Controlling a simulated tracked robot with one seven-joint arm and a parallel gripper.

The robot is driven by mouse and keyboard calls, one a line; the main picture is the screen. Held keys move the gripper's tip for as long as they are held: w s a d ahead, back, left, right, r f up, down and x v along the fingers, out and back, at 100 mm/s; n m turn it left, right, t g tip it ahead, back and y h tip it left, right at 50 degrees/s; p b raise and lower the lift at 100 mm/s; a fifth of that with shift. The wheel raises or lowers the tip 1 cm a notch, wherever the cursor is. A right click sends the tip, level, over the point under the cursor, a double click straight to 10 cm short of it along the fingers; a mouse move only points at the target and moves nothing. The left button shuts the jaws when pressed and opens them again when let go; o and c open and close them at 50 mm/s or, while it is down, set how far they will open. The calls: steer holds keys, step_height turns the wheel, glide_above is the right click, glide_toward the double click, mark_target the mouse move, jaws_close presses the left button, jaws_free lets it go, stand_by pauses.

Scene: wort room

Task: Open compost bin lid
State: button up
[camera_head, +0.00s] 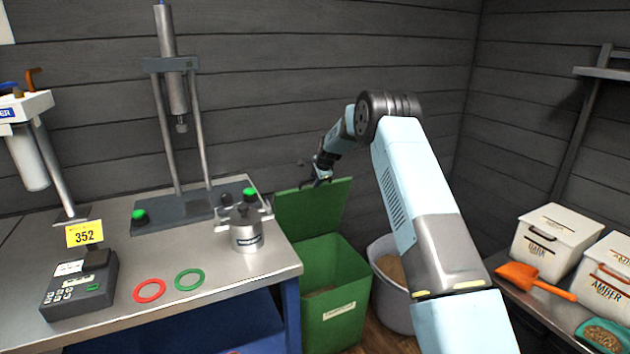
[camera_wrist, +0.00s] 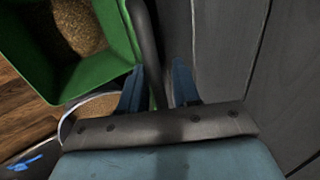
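The green compost bin (camera_head: 330,285) stands on the floor just right of the metal bench, with a pale label on its front. Its green lid (camera_head: 312,208) is raised and tilted up toward the back wall, so the bin is open. My gripper (camera_head: 318,176) is at the lid's upper edge. In the wrist view, my gripper's two blue fingers (camera_wrist: 158,80) are apart, with a dark bar-like edge between them and a gap before the right finger. The open bin (camera_wrist: 108,72) also shows there, with brown grainy material inside.
A grey round tub (camera_head: 391,262) with grainy contents stands right of the bin. The metal bench (camera_head: 215,290) is close on the left. A right-hand bench carries white boxes (camera_head: 553,240) and an orange scoop (camera_head: 535,281). The wall is close behind the lid.

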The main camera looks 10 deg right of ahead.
steer(key=shift+s+d+r, duration=0.15)
steer(key=shift+d+r, duration=0.05)
steer(key=shift+d, duration=0.25)
steer(key=v, duration=1.3)
steer(key=shift+a, duration=0.45)
steer(key=shift+s, duration=0.1)
steer(key=s+d+r+n+h, duration=0.1)
steer(key=s+r+n, duration=0.3)
steer(key=s+r, duration=0.8)
steer(key=s+d+r+n, duration=0.1)
steer(key=s+r+n, duration=0.2)
steer(key=s+r, duration=0.9)
steer(key=s+d+f+n, duration=0.1)
steer(key=s+f+n, duration=0.1)
steer(key=s, duration=1)
steer(key=s+d+f+n, duration=0.1)
steer(key=s+f+n, duration=0.1)
steer(key=s, duration=1.1)
steer(key=s+d+f+n+h, duration=0.1)
steer(key=s+d+f+n, duration=0.1)
steer(key=s, duration=1.1)
steer(key=shift+s+n+g, duration=0.25)
steer(key=shift+n+g, duration=0.15)
steer(key=shift+n, duration=0.3)
